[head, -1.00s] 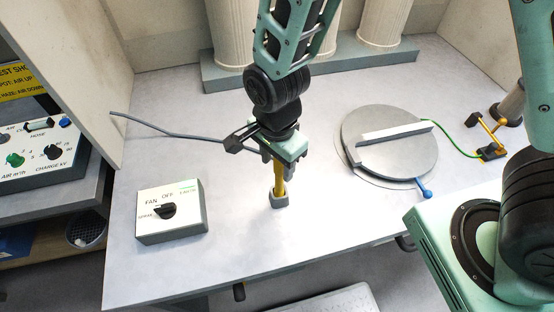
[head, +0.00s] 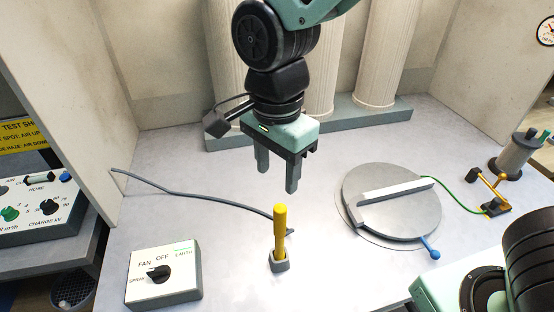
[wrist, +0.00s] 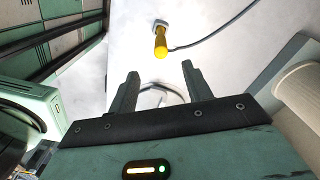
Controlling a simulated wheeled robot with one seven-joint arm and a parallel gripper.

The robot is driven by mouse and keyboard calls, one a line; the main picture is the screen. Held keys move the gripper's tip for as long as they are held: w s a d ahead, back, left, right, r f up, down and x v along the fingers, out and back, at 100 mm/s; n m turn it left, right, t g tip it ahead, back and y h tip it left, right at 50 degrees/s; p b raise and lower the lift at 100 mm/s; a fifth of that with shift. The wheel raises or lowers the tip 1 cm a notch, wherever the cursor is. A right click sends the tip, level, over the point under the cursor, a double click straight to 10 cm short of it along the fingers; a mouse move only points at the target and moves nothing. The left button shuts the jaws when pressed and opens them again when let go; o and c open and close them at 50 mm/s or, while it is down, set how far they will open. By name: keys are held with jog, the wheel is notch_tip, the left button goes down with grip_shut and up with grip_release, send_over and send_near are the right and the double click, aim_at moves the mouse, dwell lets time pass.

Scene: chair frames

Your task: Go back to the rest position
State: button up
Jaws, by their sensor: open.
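My gripper (head: 277,176) hangs open and empty above the table in the head view, its two fingers apart and pointing down. Below it, a yellow handle (head: 281,232) stands upright in a small grey holder (head: 280,262) on the table, apart from the fingers. In the wrist view my gripper (wrist: 160,72) is also open, and the yellow handle (wrist: 161,42) shows beyond the fingertips with nothing between the jaws. A grey cable (head: 200,194) runs from the left to near the holder.
A control box (head: 165,275) with a black knob stands at the front left. A round grey plate (head: 400,215) with a pale bar and blue-tipped lever (head: 434,253) lies at the right. Columns on a grey plinth (head: 385,112) stand behind. The test panel (head: 35,215) is at far left.

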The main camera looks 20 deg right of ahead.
jog(key=shift+r, duration=0.85)
jog(key=s+d+f+n+b, duration=0.1)
jog(key=s+d+f+n, duration=0.1)
jog(key=s+n, duration=0.4)
jog(key=s+d+f+n+b, duration=0.2)
jog(key=s+f+n, duration=0.2)
jog(key=n, duration=0.9)
jog(key=shift+s+d+n+y, duration=0.3)
jog(key=shift+s+d+n, duration=0.1)
jog(key=shift+s, duration=0.45)
